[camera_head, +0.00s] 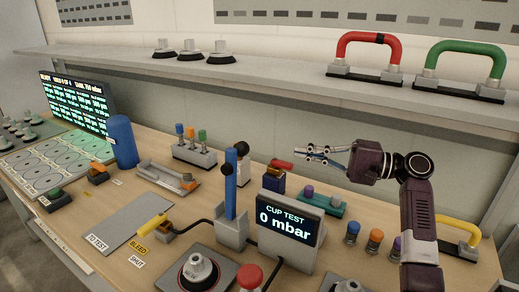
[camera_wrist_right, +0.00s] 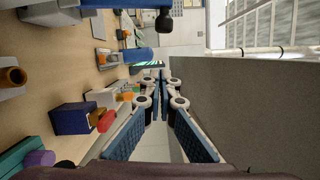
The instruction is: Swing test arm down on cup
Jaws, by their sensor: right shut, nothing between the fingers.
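The test arm (camera_head: 231,184) is a blue bar that stands upright in a grey base, with a black knob (camera_head: 241,148) near its top. In the right wrist view the black knob (camera_wrist_right: 163,20) shows at the top edge. The cup test display (camera_head: 286,220) reads 0 mbar. My right gripper (camera_head: 298,151) is shut and empty, pointing left, to the right of the knob and apart from it. Its fingers (camera_wrist_right: 160,80) are together in the right wrist view. My left gripper is not in view.
A dark blue block with a red handle (camera_head: 281,164) stands below my right gripper. A red button (camera_head: 249,277) is near the cup. A blue cylinder (camera_head: 122,142) and a grey tray (camera_head: 168,180) are farther left. A shelf (camera_head: 280,75) runs along the back.

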